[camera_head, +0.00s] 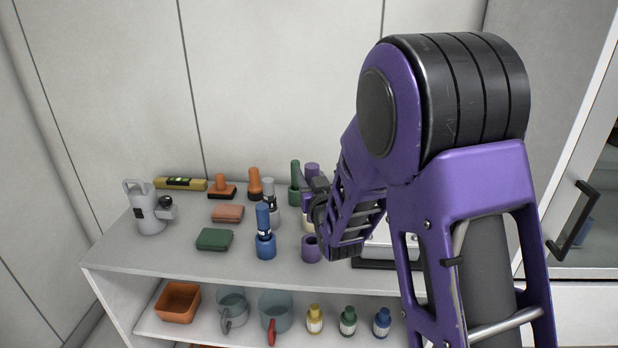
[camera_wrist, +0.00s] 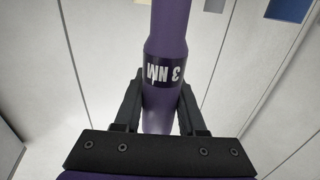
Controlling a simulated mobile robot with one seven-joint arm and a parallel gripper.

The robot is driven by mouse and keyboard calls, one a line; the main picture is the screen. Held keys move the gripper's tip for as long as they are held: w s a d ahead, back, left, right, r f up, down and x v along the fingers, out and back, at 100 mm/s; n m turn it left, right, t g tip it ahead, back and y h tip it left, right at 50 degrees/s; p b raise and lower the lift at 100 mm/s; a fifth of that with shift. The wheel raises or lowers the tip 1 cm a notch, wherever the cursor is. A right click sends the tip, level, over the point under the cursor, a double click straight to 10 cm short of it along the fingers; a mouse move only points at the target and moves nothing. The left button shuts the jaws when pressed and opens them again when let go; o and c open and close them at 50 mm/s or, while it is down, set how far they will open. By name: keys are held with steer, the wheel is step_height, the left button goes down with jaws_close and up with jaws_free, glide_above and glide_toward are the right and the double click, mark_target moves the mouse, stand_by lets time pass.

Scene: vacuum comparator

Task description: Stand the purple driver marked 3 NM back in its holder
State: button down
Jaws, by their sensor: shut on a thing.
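The purple driver (camera_wrist: 172,28) carries a white-on-black "3 NM" label, upside down in the wrist view. My gripper (camera_wrist: 159,102) is shut on it just below the label, with a black finger on either side. In the head view my gripper (camera_head: 318,197) is above the right half of the shelf top, and the driver's purple body (camera_head: 307,201) shows partly beside it. The short purple holder (camera_head: 311,249) stands near the shelf's front edge, below and apart from my gripper. Its top opening looks empty. My arm hides the area to the right.
A blue driver stands in a blue holder (camera_head: 264,246) left of the purple one. Grey, orange and green tools (camera_head: 295,184) stand close behind. A grey jug-like device (camera_head: 148,208) and green block (camera_head: 215,239) are at left. The lower shelf holds mugs and bottles (camera_head: 348,322).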

step_height(320, 180, down, 6)
steer(key=b, duration=0.3)
steer(key=shift+f, duration=0.1)
stand_by(1.1)
steer(key=shift+f, duration=1.5)
steer(key=shift+f, duration=0.15)
steer(key=shift+f, duration=0.8)
